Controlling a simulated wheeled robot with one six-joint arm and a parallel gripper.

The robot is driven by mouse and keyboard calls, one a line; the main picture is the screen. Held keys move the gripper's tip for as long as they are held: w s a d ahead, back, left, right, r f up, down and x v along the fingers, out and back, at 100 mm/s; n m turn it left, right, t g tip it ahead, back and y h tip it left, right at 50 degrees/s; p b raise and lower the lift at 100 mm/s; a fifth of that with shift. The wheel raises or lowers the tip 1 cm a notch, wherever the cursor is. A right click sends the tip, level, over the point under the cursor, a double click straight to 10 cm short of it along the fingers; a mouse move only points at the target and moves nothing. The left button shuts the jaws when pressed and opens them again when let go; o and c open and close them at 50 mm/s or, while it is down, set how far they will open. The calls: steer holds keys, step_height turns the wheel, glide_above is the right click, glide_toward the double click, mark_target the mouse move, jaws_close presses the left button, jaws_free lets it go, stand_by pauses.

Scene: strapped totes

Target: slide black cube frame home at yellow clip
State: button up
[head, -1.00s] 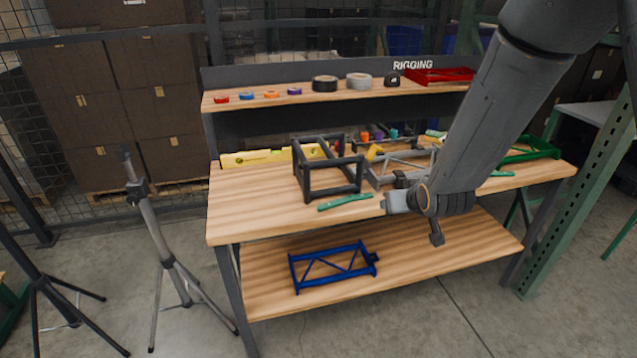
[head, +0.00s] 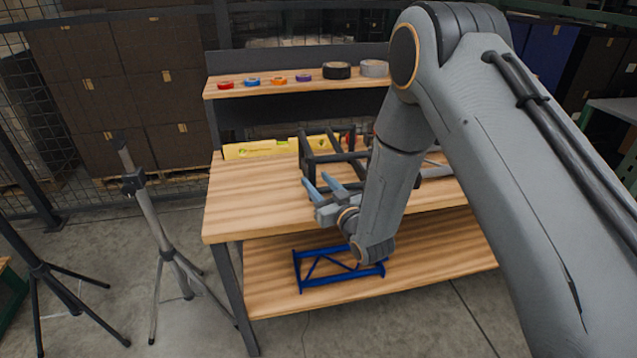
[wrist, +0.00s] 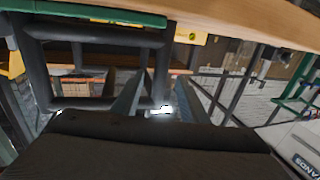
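The black cube frame (head: 308,150) stands on the bench top, partly hidden by my arm in the head view. In the wrist view, the black cube frame (wrist: 95,104) fills the left side. My gripper (head: 316,178) is at the frame's near left side, its two blue-grey fingers apart. In the wrist view my gripper (wrist: 169,78) is open, and a frame post shows between or just beyond the fingertips. I cannot tell whether they touch. The yellow clip is hidden behind my arm in the head view; a yellow piece (wrist: 11,64) at the wrist view's left edge may be it.
A yellow level (head: 255,149) lies behind the frame. A green strip (wrist: 95,13) lies near the frame. A blue frame (head: 310,267) lies on the lower shelf (head: 265,300). Tape rolls stand on the upper shelf. The bench's left part (head: 250,205) is clear. Tripods stand at left.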

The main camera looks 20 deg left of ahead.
steer(key=shift+p+x, duration=0.95)
steer(key=shift+x, duration=2.95)
jaws_close()
jaws_free()
